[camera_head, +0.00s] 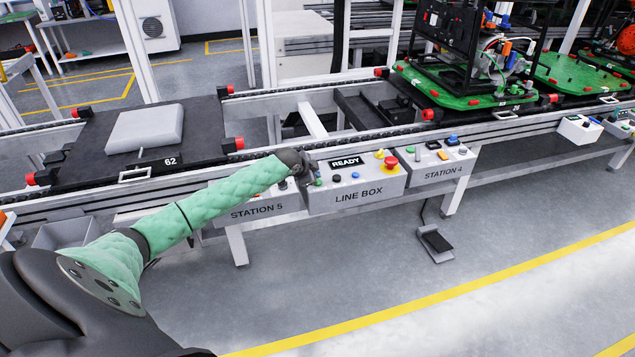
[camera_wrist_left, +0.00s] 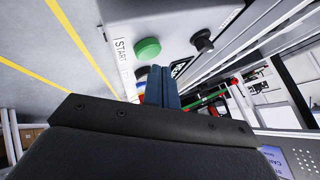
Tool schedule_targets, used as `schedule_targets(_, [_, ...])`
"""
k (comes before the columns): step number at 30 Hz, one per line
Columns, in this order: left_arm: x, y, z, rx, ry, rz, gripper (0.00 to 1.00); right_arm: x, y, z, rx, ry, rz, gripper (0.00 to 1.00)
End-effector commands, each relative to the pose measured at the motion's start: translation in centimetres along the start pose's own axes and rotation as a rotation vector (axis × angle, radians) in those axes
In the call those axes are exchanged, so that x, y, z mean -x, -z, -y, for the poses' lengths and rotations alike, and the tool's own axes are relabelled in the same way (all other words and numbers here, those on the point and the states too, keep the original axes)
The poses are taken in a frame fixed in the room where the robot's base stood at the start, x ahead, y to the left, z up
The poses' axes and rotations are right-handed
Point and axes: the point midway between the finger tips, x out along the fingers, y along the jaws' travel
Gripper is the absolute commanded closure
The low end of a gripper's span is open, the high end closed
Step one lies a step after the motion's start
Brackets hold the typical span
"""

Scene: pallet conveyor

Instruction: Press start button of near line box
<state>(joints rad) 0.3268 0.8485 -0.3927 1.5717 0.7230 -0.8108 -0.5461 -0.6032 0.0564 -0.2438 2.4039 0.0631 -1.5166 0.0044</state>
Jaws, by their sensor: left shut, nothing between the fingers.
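The near line box (camera_head: 358,194) is a light grey panel on the conveyor's front rail, with a display reading READY (camera_head: 347,162). My left gripper (camera_head: 309,176) is shut and empty at the box's left end, close to a green button (camera_head: 318,182). In the left wrist view, the green start button (camera_wrist_left: 147,49) sits on the panel beside a START label (camera_wrist_left: 123,50). Contact with the panel cannot be told. My right gripper is not in view.
A red emergency stop (camera_head: 391,163) sits at the box's right side. Station 5 (camera_head: 258,209) and Station 4 (camera_head: 440,173) panels flank it. A black knob (camera_wrist_left: 202,40) protrudes near the green button. A pallet marked 62 (camera_head: 205,147) stands on the conveyor.

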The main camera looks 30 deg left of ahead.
Motion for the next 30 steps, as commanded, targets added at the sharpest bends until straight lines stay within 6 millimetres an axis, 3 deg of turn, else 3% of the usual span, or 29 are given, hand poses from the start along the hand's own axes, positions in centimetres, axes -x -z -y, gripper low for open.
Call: schedule_targets(30, [-0.54, -0.40, -0.42, 0.000, 0.000, 0.000, 1.00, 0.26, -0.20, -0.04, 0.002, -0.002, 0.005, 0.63])
